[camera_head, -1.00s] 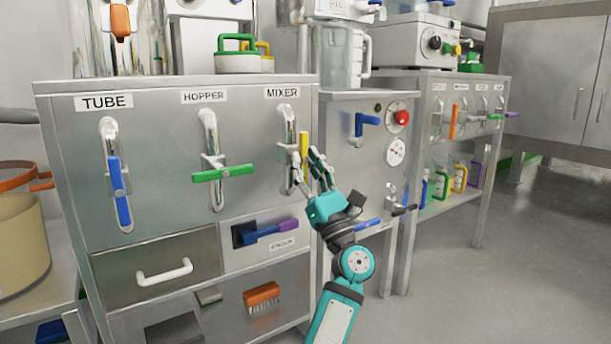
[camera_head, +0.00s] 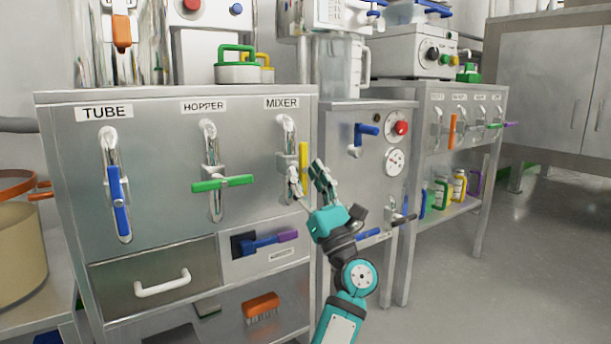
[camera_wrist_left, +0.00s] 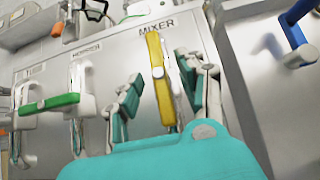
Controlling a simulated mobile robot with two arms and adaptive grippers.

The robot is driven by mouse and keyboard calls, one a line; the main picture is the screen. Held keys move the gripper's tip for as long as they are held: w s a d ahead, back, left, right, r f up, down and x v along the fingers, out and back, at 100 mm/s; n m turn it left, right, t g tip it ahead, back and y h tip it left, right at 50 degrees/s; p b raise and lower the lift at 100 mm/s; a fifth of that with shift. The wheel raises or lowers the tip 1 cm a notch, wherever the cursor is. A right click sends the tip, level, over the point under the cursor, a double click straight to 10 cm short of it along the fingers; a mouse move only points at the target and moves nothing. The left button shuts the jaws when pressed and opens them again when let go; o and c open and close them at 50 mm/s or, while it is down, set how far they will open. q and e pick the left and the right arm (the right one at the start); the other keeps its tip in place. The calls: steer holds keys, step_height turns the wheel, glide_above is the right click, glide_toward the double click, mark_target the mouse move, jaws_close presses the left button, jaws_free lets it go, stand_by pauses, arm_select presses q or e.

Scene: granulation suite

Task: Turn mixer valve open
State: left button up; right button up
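The mixer valve's yellow handle (camera_head: 303,160) stands upright on the metal cabinet front, under the MIXER label (camera_head: 281,103). In the left wrist view the yellow handle (camera_wrist_left: 158,75) is upright in front of the pipe. My left gripper (camera_head: 306,174) is open at the handle's lower part in the head view. In the left wrist view its fingers (camera_wrist_left: 160,92) stand on either side of the handle, with gaps visible. Contact with the handle cannot be told. My right gripper is not in view.
To the left are the hopper valve's horizontal green handle (camera_head: 222,183) and the tube valve's upright blue handle (camera_head: 120,200). Below is a blue-purple lever (camera_head: 265,240). Open floor lies at right.

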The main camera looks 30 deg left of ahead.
arm_select(q)
steer(key=v, duration=0.7)
stand_by(0.3)
